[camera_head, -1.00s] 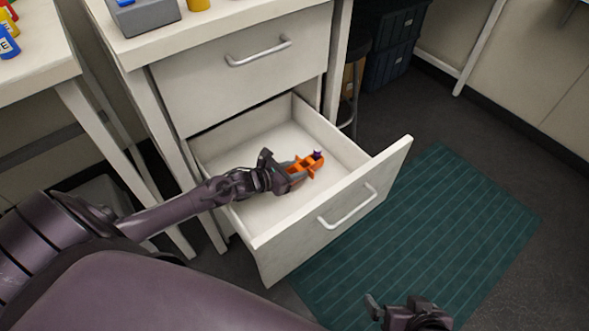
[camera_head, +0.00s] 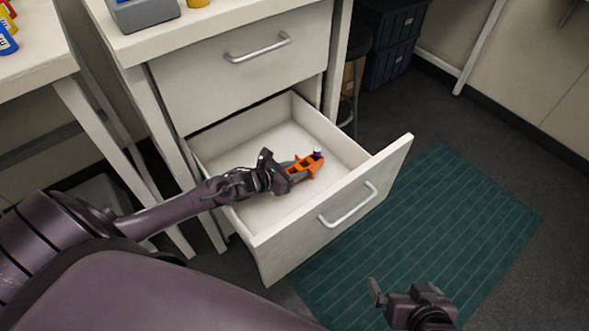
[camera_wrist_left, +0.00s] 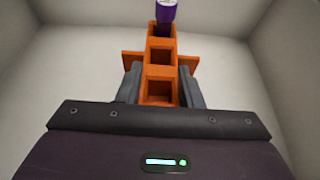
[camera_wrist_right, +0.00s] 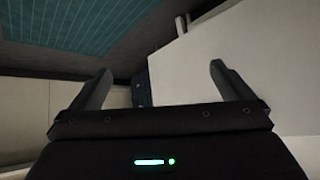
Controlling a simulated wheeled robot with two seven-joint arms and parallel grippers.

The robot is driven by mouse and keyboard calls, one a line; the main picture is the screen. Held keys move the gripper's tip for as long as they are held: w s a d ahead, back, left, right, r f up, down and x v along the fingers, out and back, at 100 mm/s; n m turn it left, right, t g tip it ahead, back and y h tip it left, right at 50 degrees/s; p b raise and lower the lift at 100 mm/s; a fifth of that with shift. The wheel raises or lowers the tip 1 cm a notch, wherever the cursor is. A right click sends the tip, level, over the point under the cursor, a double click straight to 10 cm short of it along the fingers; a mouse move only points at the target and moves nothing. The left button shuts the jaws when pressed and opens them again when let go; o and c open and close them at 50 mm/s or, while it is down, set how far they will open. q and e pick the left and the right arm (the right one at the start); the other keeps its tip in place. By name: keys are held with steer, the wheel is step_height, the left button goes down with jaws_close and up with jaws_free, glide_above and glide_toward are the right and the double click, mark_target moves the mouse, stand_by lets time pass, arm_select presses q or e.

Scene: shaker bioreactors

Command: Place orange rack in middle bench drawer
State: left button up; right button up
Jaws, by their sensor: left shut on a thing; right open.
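The orange rack (camera_head: 303,168) is inside the open drawer (camera_head: 256,226) of the white bench. A purple-capped tube (camera_head: 317,154) stands in its far slot. My left gripper (camera_head: 290,170) is shut on the rack. In the left wrist view the fingers (camera_wrist_left: 160,88) clasp both sides of the rack (camera_wrist_left: 160,55), with the purple cap (camera_wrist_left: 166,10) at its far end. Whether the rack touches the drawer floor I cannot tell. My right gripper (camera_head: 392,300) is open and empty above the floor. It also shows open in the right wrist view (camera_wrist_right: 155,85).
A closed drawer with a handle (camera_head: 258,48) is above the open one. The open drawer's front panel has a handle (camera_head: 348,205). A green mat (camera_head: 440,220) lies on the floor at right. A stool (camera_head: 352,75) and dark crates (camera_head: 392,45) stand behind.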

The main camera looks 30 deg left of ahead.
arm_select(q)
steer(key=shift+f, duration=0.1)
arm_select(e)
steer(key=shift+w+a+r+t, duration=0.25)
steer(key=shift+w+r+t, duration=0.15)
steer(key=shift+w+r, duration=0.15)
arm_select(q)
steer(key=o, duration=1)
arm_select(e)
steer(key=shift+s+f, duration=0.1)
steer(key=shift+s, duration=0.05)
arm_select(q)
steer(key=shift+r+p, duration=0.6)
steer(key=shift+r, duration=0.15)
steer(key=p+v, duration=0.3)
steer(key=v, duration=0.9)
steer(key=shift+a+f, duration=0.1)
steer(key=shift+f, duration=0.05)
arm_select(e)
steer(key=s+d+f+g+h, duration=0.2)
steer(key=s+d+g, duration=0.3)
steer(key=d, duration=0.1)
steer(key=shift+s+f+m+h, duration=0.3)
steer(key=shift+m, duration=0.1)
steer(key=shift+f, duration=0.1)
